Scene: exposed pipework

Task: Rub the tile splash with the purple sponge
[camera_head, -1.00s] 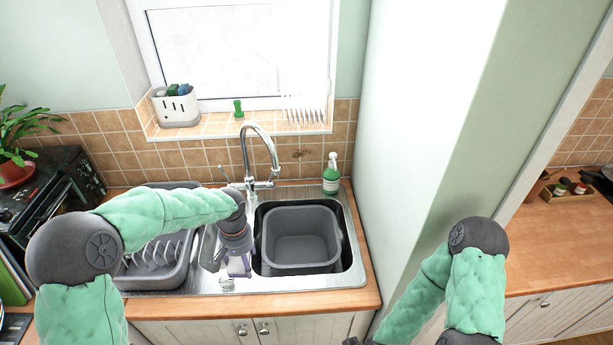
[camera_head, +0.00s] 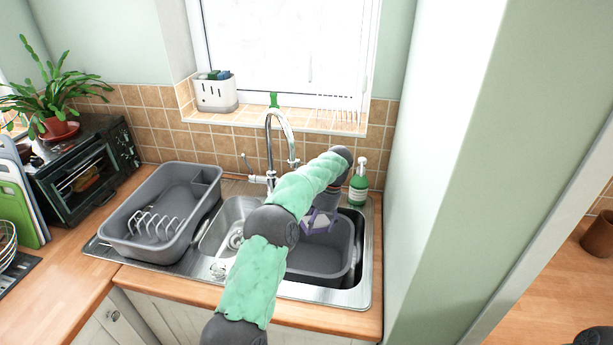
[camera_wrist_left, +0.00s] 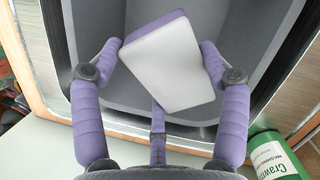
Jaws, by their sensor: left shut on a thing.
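My left gripper (camera_head: 318,222) is over the grey tub in the sink. In the left wrist view, its purple fingers (camera_wrist_left: 160,48) are shut on the purple sponge (camera_wrist_left: 172,65), which has a broad white face and a purple edge. The sponge is tilted and shows above the tub's interior. In the head view the arm and fingers largely hide the sponge. The brown wall tiles (camera_head: 376,116) run behind the tap. No splash can be made out on them now; my left forearm covers part of the tiles right of the tap. My right gripper is out of view.
The grey tub (camera_head: 345,268) sits in the sink. The tap (camera_head: 269,150) stands close left of my left forearm, and a green soap bottle (camera_head: 358,185) close right. A grey dish rack (camera_head: 130,240) is at left. A wall bounds the right side.

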